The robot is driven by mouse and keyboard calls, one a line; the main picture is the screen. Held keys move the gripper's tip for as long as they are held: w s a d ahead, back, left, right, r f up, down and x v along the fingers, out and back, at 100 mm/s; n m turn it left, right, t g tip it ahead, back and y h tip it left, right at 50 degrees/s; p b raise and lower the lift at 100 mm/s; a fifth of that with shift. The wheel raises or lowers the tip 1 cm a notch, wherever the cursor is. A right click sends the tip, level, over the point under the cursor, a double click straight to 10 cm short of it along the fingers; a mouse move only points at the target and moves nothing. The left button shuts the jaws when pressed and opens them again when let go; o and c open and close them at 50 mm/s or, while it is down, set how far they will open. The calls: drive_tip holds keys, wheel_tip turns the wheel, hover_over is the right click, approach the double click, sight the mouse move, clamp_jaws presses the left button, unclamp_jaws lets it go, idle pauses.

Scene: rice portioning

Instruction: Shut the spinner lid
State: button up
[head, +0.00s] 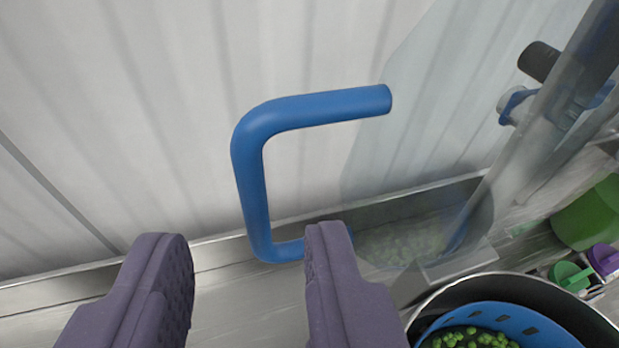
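The spinner lid (420,130) looks like a clear, see-through sheet standing raised on the right side of the view. A blue C-shaped handle (250,180) seems to be fixed to it and stands in the middle of the view. My gripper (245,237) has two purple fingers, spread apart and empty. The handle's lower bar is between and just beyond the fingertips, its end partly hidden by the right finger. The spinner pot (450,296) is at the lower right, open, with a blue perforated basket (540,328) inside holding green pieces.
A metal counter (240,300) runs along a pale ribbed wall (150,120). A tray of green pieces (400,245) shows through the clear lid. A green container (590,215) and small green and purple items (570,275) stand at the right. A dark knob (538,60) is at the upper right.

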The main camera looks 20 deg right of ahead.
sight(254, 216)
drive_tip(key=x, duration=0.7)
drive_tip(key=shift+d, duration=0.15)
clamp_jaws()
